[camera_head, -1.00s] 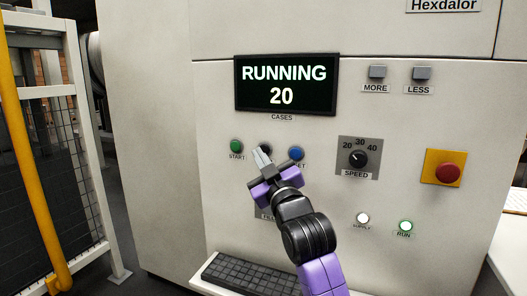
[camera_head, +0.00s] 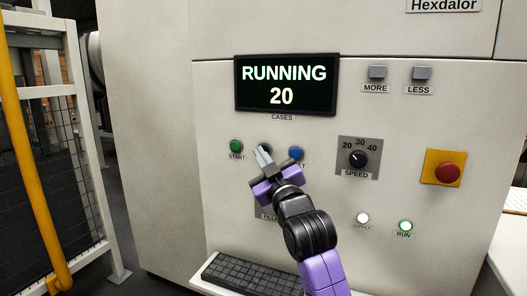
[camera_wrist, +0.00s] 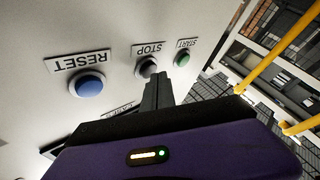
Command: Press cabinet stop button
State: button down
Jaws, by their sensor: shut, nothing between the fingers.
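The cabinet stop button (camera_wrist: 146,67) is dark and round, under an upside-down STOP label in the wrist view. In the head view only a dark part of it (camera_head: 265,147) shows, between the green and blue buttons, behind my fingertips. My gripper (camera_head: 263,155) is shut and empty, its fingers pointing up at the panel. In the wrist view the fingertips (camera_wrist: 159,77) overlap the lower right edge of the stop button. I cannot tell whether they touch it. The display (camera_head: 286,84) reads RUNNING 20, and the RUN lamp (camera_head: 405,226) is lit green.
The green start button (camera_head: 236,146) and blue reset button (camera_head: 296,153) flank the stop button closely. The speed knob (camera_head: 358,158) and red button on a yellow plate (camera_head: 447,173) are to the right. A keyboard (camera_head: 248,275) sits below. A yellow-railed fence (camera_head: 37,190) stands left.

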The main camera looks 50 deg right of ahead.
jog(key=shift+w+d, duration=0.1)
jog(key=shift+d, duration=0.3)
dwell(0.3)
jog(key=shift+a, duration=0.1)
jog(key=shift+s+a, duration=0.25)
jog(key=shift+a, duration=0.45)
jog(key=a, duration=0.1)
jog(key=s+a, duration=0.1)
jog(key=a, duration=0.1)
jog(key=a+p, duration=0.1)
jog(key=shift+s+a, duration=0.35)
jog(key=shift+a, duration=0.05)
dwell(0.9)
